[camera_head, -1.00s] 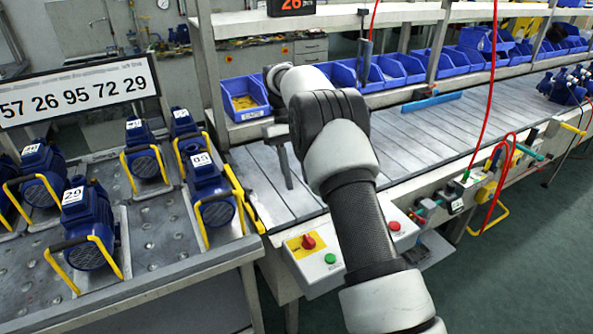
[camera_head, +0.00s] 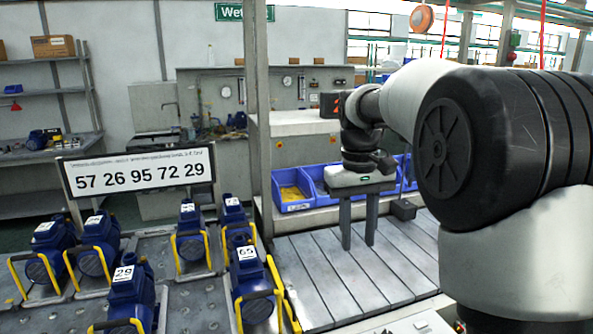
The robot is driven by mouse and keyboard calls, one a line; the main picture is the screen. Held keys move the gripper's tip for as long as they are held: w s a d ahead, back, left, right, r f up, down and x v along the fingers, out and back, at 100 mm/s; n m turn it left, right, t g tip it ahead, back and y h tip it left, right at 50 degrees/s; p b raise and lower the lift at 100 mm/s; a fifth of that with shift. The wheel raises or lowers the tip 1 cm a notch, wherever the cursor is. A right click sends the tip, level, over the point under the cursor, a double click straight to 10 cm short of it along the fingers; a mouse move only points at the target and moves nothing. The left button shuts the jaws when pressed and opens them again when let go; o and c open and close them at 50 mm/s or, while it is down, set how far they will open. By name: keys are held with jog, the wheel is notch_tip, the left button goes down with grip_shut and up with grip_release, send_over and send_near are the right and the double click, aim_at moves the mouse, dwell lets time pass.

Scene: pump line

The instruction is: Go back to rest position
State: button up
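My gripper (camera_head: 358,243) hangs fingers-down above the grey slatted conveyor (camera_head: 318,280), in front of the blue bins. Its two fingers are apart with nothing between them. My arm fills the right side of the view and hides part of the conveyor and shelf. Blue pumps with yellow handles stand on the metal table at the left. One pump (camera_head: 133,290) is labelled 29; another pump (camera_head: 252,285), nearest the conveyor, has a label that looks like 65.
A white sign (camera_head: 140,172) reading 57 26 95 72 29 stands behind the pumps. Blue bins (camera_head: 292,190) line the shelf behind the gripper, and a grey post (camera_head: 258,110) rises to its left. The visible conveyor slats are bare.

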jog(key=s+r+m+t+p, duration=0.1)
jog(key=s+r+t+p, duration=0.1)
jog(key=s+r, duration=0.35)
jog(key=s+r+t+p, duration=0.1)
jog(key=s+r, duration=0.1)
jog(key=s, duration=0.6)
jog(key=s+f+m+t+p, duration=0.1)
jog(key=s+f+t+p, duration=0.1)
jog(key=s, duration=0.8)
jog(key=shift+d+t+y, duration=0.3)
jog(key=shift+d+t, duration=0.15)
jog(key=shift+t, duration=0.05)
jog(key=shift+f, duration=0.1)
